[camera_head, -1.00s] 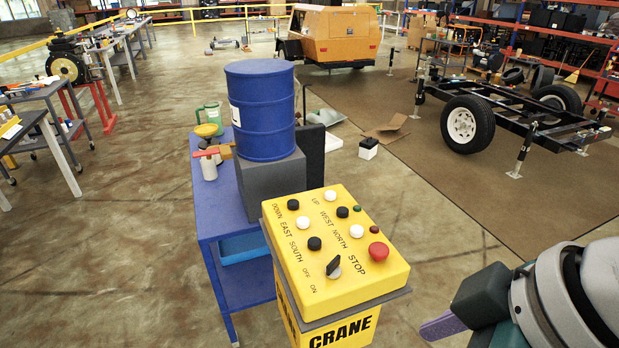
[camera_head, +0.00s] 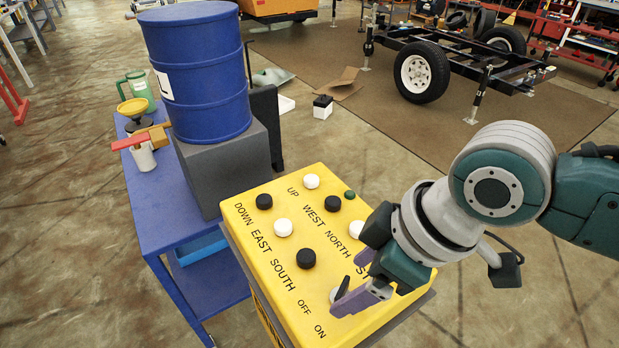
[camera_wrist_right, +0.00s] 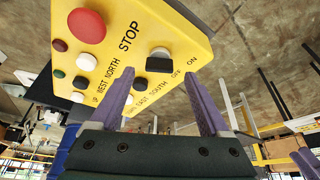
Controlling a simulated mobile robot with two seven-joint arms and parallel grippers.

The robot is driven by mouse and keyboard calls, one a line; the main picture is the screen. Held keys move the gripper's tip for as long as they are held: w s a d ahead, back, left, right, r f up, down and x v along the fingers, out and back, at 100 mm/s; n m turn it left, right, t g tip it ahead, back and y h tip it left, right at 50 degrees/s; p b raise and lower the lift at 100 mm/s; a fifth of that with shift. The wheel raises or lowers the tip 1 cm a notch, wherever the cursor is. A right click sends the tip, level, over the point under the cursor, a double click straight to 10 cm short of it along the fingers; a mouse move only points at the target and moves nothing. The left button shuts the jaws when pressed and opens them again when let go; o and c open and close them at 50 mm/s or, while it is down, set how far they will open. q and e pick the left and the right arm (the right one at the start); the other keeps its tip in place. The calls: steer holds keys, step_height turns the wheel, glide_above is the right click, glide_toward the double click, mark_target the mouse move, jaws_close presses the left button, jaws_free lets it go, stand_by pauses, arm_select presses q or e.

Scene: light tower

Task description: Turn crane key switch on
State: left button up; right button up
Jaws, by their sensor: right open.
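The yellow crane control box (camera_head: 245,213) stands in the lower middle of the head view, with black and white buttons and OFF and ON labels. The key switch (camera_head: 341,290), a black handle on a white base, is near its front edge, partly hidden by my right gripper. The switch also shows in the right wrist view (camera_wrist_right: 159,62), between and beyond the fingertips. My right gripper (camera_head: 352,279) is open with its purple fingers over the box at the switch; I cannot tell whether they touch it. In the wrist view nothing is between the fingers (camera_wrist_right: 160,95).
A blue cart (camera_head: 160,215) stands left of the box, carrying a blue drum (camera_head: 195,85) on a grey block (camera_head: 228,165). The red stop button (camera_wrist_right: 87,25) is close to the switch. A trailer frame (camera_head: 455,50) stands at the back right. Floor is open at left.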

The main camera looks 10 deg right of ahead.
mark_target(342, 293)
steer(key=shift+x, duration=1.35)
steer(key=shift+w, duration=0.1)
steer(key=shift+c, duration=0.2)
jaws_close()
